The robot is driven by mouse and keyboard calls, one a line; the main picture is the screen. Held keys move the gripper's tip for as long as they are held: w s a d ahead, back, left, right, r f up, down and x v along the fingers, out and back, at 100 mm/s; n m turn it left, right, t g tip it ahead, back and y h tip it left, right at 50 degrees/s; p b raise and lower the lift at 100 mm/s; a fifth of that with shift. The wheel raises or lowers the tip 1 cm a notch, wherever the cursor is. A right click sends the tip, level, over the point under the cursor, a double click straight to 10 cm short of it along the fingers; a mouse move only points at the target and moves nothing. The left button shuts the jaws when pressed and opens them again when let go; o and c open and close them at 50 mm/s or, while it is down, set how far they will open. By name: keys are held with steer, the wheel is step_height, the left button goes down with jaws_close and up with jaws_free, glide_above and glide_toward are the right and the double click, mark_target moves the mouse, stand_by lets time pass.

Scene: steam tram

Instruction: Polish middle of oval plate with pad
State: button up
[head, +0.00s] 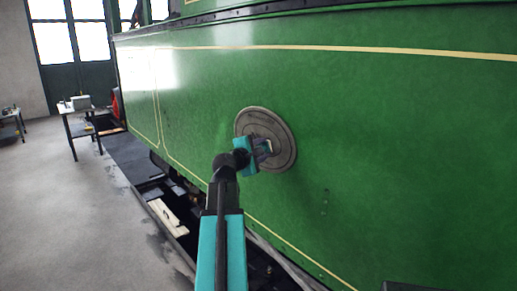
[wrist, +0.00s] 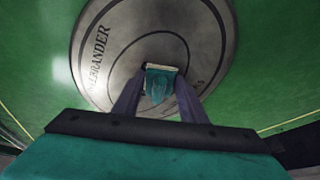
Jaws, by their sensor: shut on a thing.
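The oval plate (head: 284,128) is grey metal with raised rings, fixed to the green side of the tram. In the wrist view the plate (wrist: 118,72) fills the upper middle, with raised letters along its left edge; part of the lettering is hidden. My gripper (head: 264,148) is in front of the plate's middle. In the wrist view my gripper (wrist: 160,92) is shut on the pad (wrist: 163,82), a small teal block with a pale far edge. The pad lies over the plate's middle, slightly low; I cannot tell whether it touches.
The green tram side (head: 400,130) with cream lining runs across the view. A small table (head: 78,128) with a box stands at the far left, near tall windows. A dark pit with a pale plank (head: 168,216) lies below the tram.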

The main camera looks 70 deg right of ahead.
mark_target(277, 150)
steer(key=shift+s+a, duration=0.5)
steer(key=shift+s, duration=0.25)
steer(key=shift+p, duration=0.3)
steer(key=shift+s+a+p, duration=0.35)
steer(key=shift+s+a, duration=0.1)
steer(key=shift+s, duration=0.35)
steer(key=shift+s+a+p, duration=0.35)
steer(key=shift+s+a, duration=0.05)
steer(key=shift+s, duration=0.35)
steer(key=shift+w, duration=0.1)
steer(key=shift+w+d+b, duration=0.3)
steer(key=shift+w+d, duration=0.15)
steer(key=shift+w, duration=0.3)
steer(key=shift+w+d+b, duration=0.25)
steer(key=shift+w+d, duration=0.2)
steer(key=shift+w, duration=0.3)
steer(key=shift+w+d+b, duration=0.25)
steer(key=shift+w+d, duration=0.25)
steer(key=shift+w, duration=0.25)
steer(key=shift+w+d+b, duration=0.25)
steer(key=shift+w+d, duration=0.25)
steer(key=shift+w, duration=0.25)
